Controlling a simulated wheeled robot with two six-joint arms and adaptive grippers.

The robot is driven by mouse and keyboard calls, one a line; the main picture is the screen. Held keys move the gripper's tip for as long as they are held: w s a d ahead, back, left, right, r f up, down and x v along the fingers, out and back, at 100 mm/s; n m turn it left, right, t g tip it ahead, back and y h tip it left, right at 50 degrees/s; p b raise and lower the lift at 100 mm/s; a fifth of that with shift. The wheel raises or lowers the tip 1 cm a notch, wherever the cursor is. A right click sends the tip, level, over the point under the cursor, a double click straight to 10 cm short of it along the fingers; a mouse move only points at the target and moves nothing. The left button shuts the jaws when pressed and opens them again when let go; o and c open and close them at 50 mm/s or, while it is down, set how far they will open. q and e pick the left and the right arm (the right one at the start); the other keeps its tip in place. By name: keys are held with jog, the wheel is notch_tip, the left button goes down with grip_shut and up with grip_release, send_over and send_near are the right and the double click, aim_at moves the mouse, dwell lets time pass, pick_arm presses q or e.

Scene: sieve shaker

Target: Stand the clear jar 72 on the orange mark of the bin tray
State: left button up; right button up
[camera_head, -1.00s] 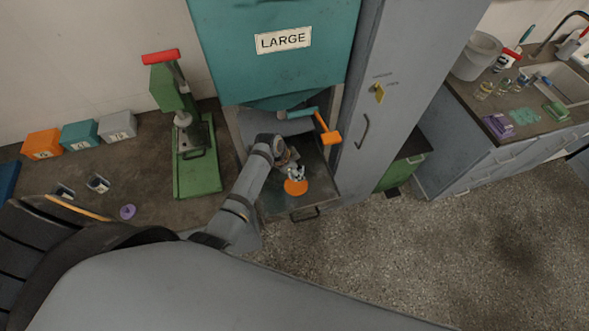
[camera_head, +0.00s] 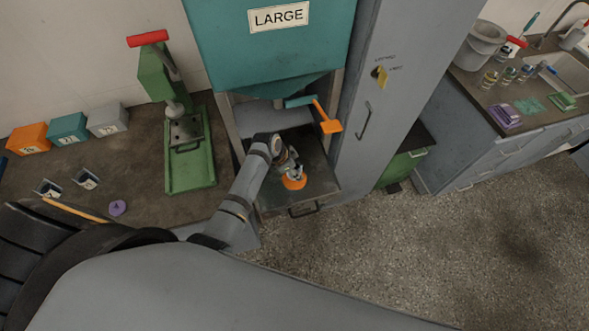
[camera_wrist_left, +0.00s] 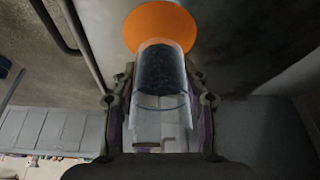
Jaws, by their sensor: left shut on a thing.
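My left gripper (camera_head: 292,174) is over the orange mark (camera_head: 293,183) of the bin tray (camera_head: 322,188), below the large teal hopper. In the left wrist view the clear jar (camera_wrist_left: 160,92) sits between my left gripper's fingers (camera_wrist_left: 160,105), which are shut on it. The jar holds dark material at its far end, and that end overlaps the edge of the orange mark (camera_wrist_left: 160,22) in this view. I cannot tell whether the jar touches the tray. In the head view the jar is mostly hidden by the gripper. My right gripper is not in view.
The teal hopper (camera_head: 285,50) hangs above, with an orange-ended handle (camera_head: 328,120) sticking out over the tray. A grey cabinet (camera_head: 360,130) stands close on the right, and a green press (camera_head: 190,150) on the left. Several bins and cups stand on the left bench.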

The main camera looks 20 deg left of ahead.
pick_arm(q)
jog(key=shift+r+p, duration=0.1)
jog(key=shift+p, duration=0.25)
dwell(0.6)
jog(key=shift+f, duration=0.35)
jog(key=shift+f+b, duration=0.5)
jog(key=shift+f, duration=0.1)
jog(key=shift+f, duration=0.4)
jog(key=shift+f, duration=0.2)
dwell(0.8)
